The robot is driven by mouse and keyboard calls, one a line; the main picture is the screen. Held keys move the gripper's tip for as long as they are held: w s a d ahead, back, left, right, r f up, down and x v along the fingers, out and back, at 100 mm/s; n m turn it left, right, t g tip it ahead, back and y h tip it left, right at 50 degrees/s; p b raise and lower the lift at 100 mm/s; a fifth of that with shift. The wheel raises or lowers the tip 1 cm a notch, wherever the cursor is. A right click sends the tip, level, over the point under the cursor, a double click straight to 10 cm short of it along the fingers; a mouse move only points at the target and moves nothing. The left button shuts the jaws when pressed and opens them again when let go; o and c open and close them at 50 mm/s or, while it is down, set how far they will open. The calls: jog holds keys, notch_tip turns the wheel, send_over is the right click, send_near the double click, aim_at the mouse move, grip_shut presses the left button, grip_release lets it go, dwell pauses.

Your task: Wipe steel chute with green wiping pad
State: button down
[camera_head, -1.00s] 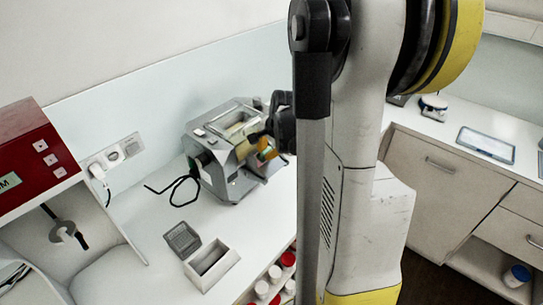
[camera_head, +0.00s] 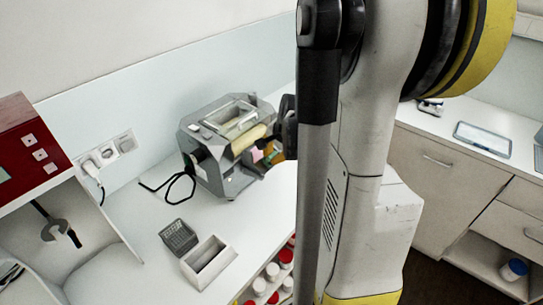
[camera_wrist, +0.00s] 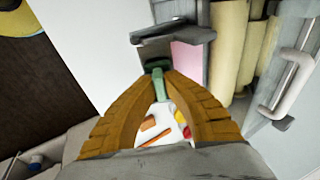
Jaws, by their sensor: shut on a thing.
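My gripper (camera_wrist: 160,88) has orange-brown ribbed fingers closed on the green wiping pad (camera_wrist: 159,82) in the wrist view. The pad sticks out just past the fingertips, toward a grey metal tray-like piece that looks like the steel chute (camera_wrist: 172,34). The pad's tip is close to the chute's near edge; I cannot tell if they touch. In the head view my gripper (camera_head: 275,152) is at the right front of the grey roller mill (camera_head: 208,170), partly hidden by my arm. The pad and chute are not clear there.
Cream rollers (camera_wrist: 229,45) and a grey handle (camera_wrist: 291,82) lie right of the chute. A pink surface (camera_wrist: 186,62) is beside it. Bare counter lies between.

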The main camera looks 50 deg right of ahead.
notch_tip(320, 180, up, 7)
jog(key=s+p, duration=0.1)
jog(key=p, duration=0.4)
jog(key=shift+s+r, duration=0.1)
